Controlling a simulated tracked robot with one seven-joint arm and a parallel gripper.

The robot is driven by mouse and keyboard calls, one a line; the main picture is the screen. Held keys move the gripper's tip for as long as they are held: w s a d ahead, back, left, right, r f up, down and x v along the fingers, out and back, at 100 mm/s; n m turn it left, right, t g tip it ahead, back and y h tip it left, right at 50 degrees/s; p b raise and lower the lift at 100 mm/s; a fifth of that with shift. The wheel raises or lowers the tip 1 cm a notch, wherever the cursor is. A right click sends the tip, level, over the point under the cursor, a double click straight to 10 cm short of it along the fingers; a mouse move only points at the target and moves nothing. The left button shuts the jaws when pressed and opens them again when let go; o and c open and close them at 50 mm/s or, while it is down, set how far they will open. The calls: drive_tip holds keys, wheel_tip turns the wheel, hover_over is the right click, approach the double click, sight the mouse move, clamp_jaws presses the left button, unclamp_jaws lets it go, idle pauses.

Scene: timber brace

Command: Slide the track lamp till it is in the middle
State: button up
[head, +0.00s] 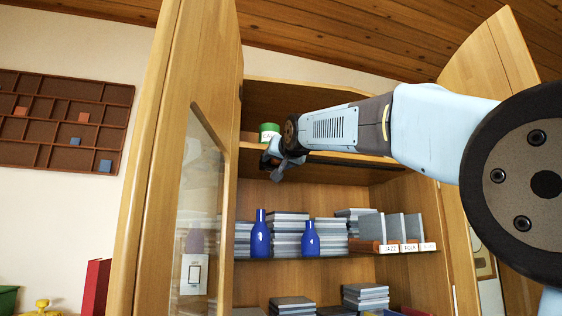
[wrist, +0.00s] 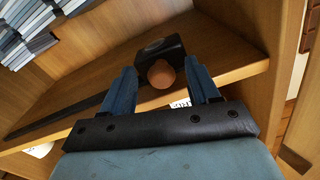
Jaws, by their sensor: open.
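The track lamp (wrist: 170,46) is a black block with a round copper-brown knob (wrist: 161,74) in the wrist view. It sits at one end of a thin dark rail (wrist: 62,112) that runs along the wooden shelf board. My gripper (wrist: 160,68) is open, with one blue finger on each side of the knob; I cannot tell whether either touches it. In the head view my gripper (head: 274,160) is at the left part of the upper shelf, and the dark rail (head: 345,161) runs right from there. The lamp is mostly hidden there by my gripper.
A green labelled tin (head: 268,130) stands on the upper shelf just above my gripper. Blue bottles (head: 261,236) and stacks of grey cases stand on the shelf below. The open left cabinet door (head: 185,120) is close to my gripper; another door (head: 488,60) stands open right.

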clamp_jaws()
drive_tip(key=shift+w+d, duration=0.1)
drive_tip(key=shift+d, duration=0.05)
idle(0.8)
